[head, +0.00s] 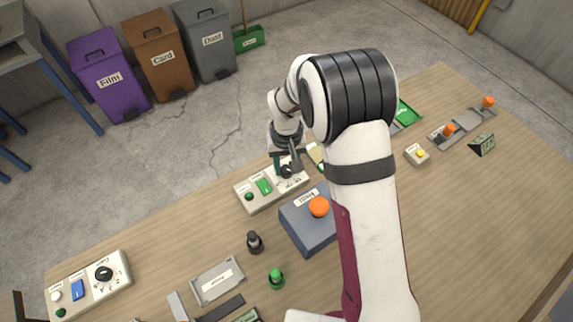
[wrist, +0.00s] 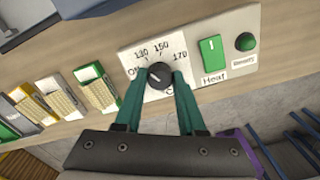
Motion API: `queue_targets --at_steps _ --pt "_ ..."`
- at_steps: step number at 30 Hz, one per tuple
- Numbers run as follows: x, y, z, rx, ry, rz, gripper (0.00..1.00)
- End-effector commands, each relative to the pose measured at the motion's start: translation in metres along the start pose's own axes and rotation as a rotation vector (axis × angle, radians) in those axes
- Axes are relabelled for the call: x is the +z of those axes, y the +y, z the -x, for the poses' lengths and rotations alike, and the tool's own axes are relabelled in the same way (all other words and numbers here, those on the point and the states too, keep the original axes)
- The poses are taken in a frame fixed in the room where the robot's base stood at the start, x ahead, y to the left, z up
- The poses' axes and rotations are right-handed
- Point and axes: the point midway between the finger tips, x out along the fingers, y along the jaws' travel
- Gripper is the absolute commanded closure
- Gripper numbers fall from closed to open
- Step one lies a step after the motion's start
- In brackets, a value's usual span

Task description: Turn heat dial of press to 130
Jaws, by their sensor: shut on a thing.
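The heat dial (wrist: 159,76) is a round black knob on a pale control panel (wrist: 232,65), with 130, 150 and 170 printed around it. A pale mark shows on its face, but I cannot tell which number it points at. My gripper (wrist: 159,82) has its green fingers on both sides of the dial, shut on it. In the head view my gripper (head: 287,167) reaches down onto the same panel (head: 247,208), and the arm partly hides the dial.
A green Heat switch (wrist: 212,58) and a green lamp (wrist: 245,41) sit beside the dial. The blue-grey press (head: 300,232) with an orange knob (head: 319,206) stands close in front. Another panel (head: 92,290) with a black dial lies at the left.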

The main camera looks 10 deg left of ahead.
Motion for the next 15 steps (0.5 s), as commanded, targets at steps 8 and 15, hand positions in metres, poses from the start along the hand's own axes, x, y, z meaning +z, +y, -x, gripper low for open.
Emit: queue_targets --at_steps 8,15 --pt "0.0005 0.0002 0.0001 0.000 -0.002 -0.114 1.00" --pt "0.0006 0.0001 0.0001 0.000 -0.002 -0.150 1.00"
